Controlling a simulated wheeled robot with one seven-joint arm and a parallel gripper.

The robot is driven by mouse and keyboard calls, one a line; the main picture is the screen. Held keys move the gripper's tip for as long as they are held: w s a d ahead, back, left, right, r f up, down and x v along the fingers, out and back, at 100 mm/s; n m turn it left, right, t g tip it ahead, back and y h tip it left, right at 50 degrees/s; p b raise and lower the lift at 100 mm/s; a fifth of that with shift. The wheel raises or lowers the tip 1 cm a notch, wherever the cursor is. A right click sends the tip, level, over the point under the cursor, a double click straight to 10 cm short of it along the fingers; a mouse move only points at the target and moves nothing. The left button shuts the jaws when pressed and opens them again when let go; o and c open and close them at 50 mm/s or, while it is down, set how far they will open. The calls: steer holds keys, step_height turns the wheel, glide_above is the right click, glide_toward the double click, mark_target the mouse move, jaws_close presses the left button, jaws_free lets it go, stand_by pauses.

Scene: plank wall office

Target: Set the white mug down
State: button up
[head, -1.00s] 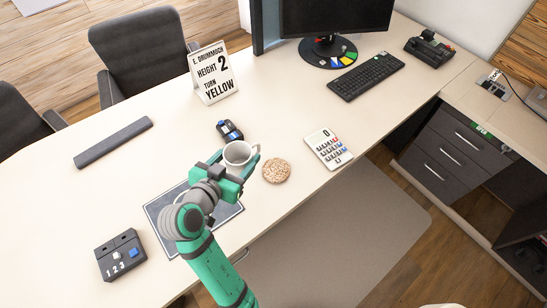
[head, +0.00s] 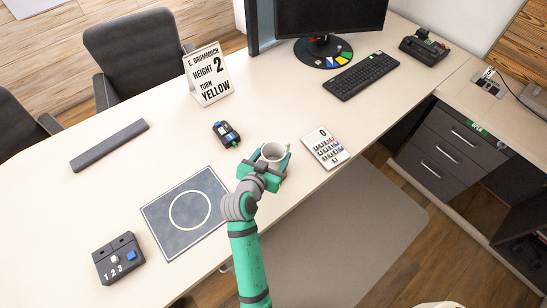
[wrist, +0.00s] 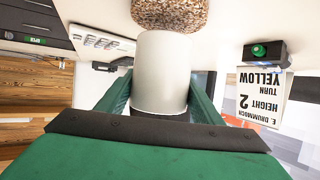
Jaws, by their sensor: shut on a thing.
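The white mug (head: 273,152) is held upright between the fingers of my gripper (head: 270,165), near the front edge of the desk. The wrist view, which is upside down, shows the mug's plain side (wrist: 161,75) between the two green fingers. A round speckled tan coaster (wrist: 170,14) shows just beyond the mug's base in that view. In the head view the mug and gripper hide the coaster. I cannot tell whether the mug's base touches it.
A small dark device (head: 226,133) is behind left. A dark mat with a ring (head: 158,218) and a numbered box (head: 119,259) are left. A sign (head: 209,75) stands at the back.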

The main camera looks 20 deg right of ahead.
steer(key=shift+f, duration=1)
steer(key=o, duration=1.3)
steer(key=shift+f, duration=0.15)
